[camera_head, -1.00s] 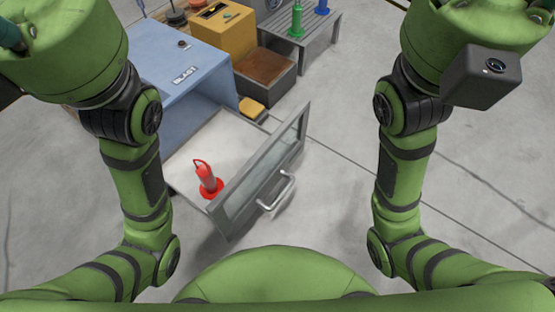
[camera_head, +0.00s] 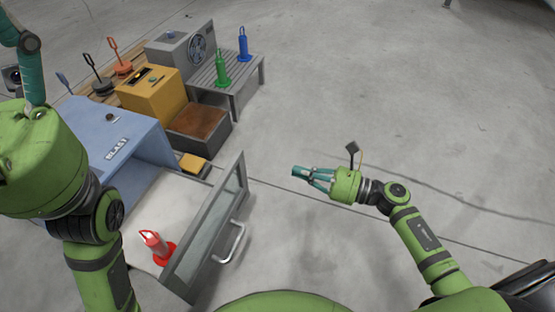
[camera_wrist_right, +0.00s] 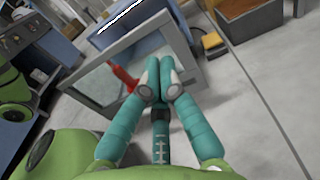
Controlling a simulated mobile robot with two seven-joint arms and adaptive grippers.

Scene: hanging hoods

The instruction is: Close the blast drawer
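The blast drawer (camera_head: 150,203) is pulled out of the blue box marked BLAST (camera_head: 110,135). Its upright glass front (camera_head: 212,225) carries a metal handle (camera_head: 231,243).
A yellow box (camera_head: 152,92) with a brown-topped tray (camera_head: 200,126) stands behind the blue box. A grey slatted stand (camera_head: 215,72) holds a green piece (camera_head: 222,68) and a blue piece (camera_head: 243,44). The floor on the right is clear.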

